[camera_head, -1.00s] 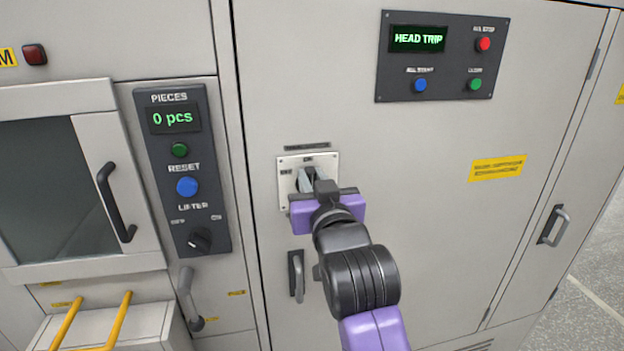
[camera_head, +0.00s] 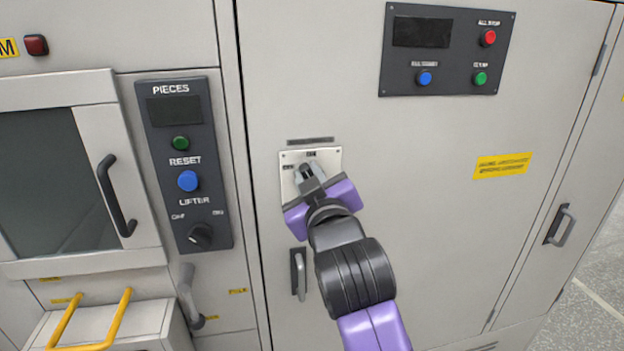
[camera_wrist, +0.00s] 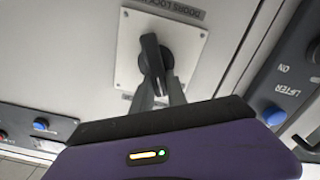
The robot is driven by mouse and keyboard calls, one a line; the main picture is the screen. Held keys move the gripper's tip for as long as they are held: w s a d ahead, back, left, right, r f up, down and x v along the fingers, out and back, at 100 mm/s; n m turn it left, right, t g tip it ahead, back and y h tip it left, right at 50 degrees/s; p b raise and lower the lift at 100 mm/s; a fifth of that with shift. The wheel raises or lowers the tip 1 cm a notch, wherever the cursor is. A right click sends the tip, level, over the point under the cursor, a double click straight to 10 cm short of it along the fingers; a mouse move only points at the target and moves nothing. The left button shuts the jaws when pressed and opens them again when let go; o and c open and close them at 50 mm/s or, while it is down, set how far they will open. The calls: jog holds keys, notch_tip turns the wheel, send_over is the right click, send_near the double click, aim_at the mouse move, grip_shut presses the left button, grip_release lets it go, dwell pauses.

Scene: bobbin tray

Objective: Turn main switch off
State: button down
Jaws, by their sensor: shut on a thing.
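The main switch is a black rotary handle (camera_wrist: 153,58) on a white square plate (camera_wrist: 187,40) in the wrist view. In the head view the plate (camera_head: 327,157) sits on the cabinet door, and my gripper hides most of the handle. My gripper (camera_head: 306,174) is shut on the handle, its grey fingertips on either side of it. The fingers (camera_wrist: 158,90) also show at the handle's near end in the wrist view. In the head view my gripper is tilted. The displays on the upper panel (camera_head: 450,45) and the pieces panel (camera_head: 165,140) are dark.
A door handle (camera_head: 298,274) is just below the switch plate. The pieces panel left of it carries a blue reset button (camera_head: 187,181) and a lifter knob (camera_head: 200,237). Yellow rails (camera_head: 120,307) stand at the lower left.

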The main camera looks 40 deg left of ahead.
jog(key=n, duration=0.2)
jog(key=n+b, duration=0.1)
jog(key=n, duration=0.1)
jog(key=f+n, duration=0.1)
jog(key=n, duration=0.1)
jog(key=shift+s+a, duration=0.3)
jog(key=shift+s, duration=0.05)
jog(key=n, duration=0.3)
jog(key=f+n, duration=0.1)
jog(key=n, duration=0.2)
jog(key=shift+s+a+f+b, duration=0.15)
jog(key=shift+s+b, duration=0.05)
jog(key=shift+b, duration=0.2)
jog(key=shift+n, duration=0.4)
jog(key=c, duration=1.3)
grip_release()
jog(key=shift+b+v, duration=0.8)
jog(key=shift+v, duration=3.05)
